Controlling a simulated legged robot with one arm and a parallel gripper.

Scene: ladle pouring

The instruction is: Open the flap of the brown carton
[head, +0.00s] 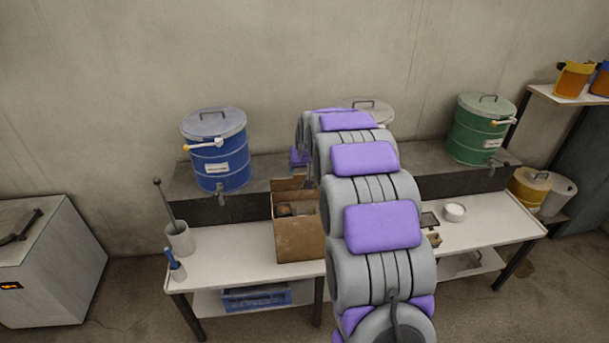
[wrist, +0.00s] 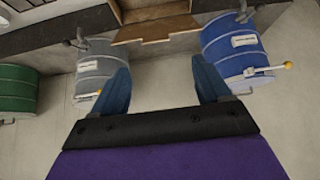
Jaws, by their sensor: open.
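The brown carton (head: 299,240) stands on the white bench in the head view, left of my arm. Its top is at least partly uncovered, with something greyish inside. A brown flap (head: 288,184) shows at its back edge, by the wall side. In the wrist view the same flap (wrist: 155,29) is a tapered panel near the top, with the carton (wrist: 140,4) cut off by the picture edge. My gripper (wrist: 160,64) is open, its two blue fingers apart with nothing between them, and the flap lies beyond the fingertips. In the head view my arm mostly hides the gripper.
A blue drum (head: 220,158), a grey drum (head: 374,112) and a green drum (head: 478,130) stand on the raised back shelf. A pot with a long handle (head: 179,238) is left of the carton. A white bowl (head: 454,212) is on the right bench (head: 500,222).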

